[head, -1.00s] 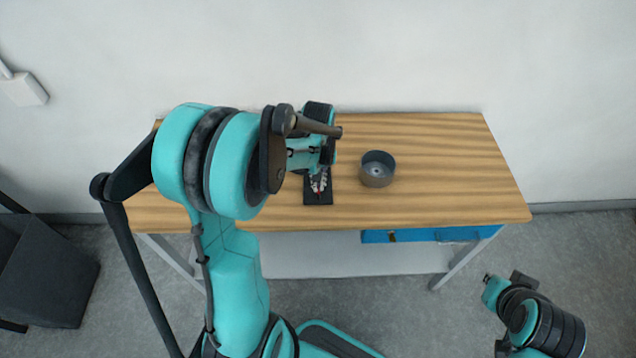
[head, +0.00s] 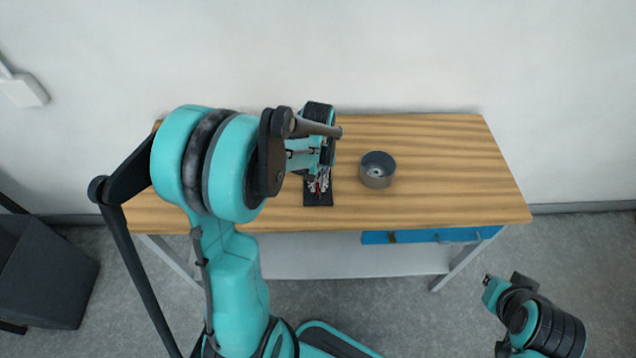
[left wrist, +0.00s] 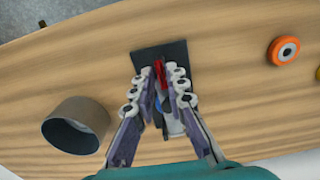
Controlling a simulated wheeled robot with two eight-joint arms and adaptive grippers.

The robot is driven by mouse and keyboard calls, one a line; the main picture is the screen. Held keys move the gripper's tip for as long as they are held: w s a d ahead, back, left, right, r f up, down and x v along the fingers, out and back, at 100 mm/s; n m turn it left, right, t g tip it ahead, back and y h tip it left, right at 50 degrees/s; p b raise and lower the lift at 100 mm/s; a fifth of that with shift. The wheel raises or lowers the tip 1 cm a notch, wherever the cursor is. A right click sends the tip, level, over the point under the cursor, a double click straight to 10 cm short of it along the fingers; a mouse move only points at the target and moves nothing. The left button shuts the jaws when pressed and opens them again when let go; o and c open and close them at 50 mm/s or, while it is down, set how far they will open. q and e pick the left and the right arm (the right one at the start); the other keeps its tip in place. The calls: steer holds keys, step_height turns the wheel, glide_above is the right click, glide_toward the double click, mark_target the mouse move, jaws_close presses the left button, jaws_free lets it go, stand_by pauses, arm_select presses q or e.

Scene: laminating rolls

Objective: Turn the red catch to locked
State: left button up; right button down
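The red catch (left wrist: 160,77) sits on a dark plate (left wrist: 171,54) on the wooden table. It also shows small in the head view (head: 321,183), above the dark plate (head: 318,199). My left gripper (left wrist: 161,70) points down at the plate, one finger on each side of the catch. The fingertips are very close to the red part; whether they press on it is not clear. Fingers and hand hide part of the catch and its base, so its setting is not readable. My right gripper (head: 490,291) is at the lower right, away from the table; its fingers are not clear.
A blue drawer (head: 430,236) is under the front edge. The table's right side is clear.

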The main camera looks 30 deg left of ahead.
mark_target(318, 186)
stand_by(0.3)
arm_select(q)
step_height(318, 186, up, 12)
stand_by(0.4)
stand_by(0.4)
steer(key=s+d+f+m+t+b, duration=0.4)
steer(key=s+d+m+t, duration=0.2)
steer(key=s+d, duration=0.4)
steer(key=shift+s+d+f+t+b, duration=0.3)
steer(key=shift+s+d+f+t, duration=0.05)
steer(key=shift+s+t, duration=0.2)
stand_by(0.3)
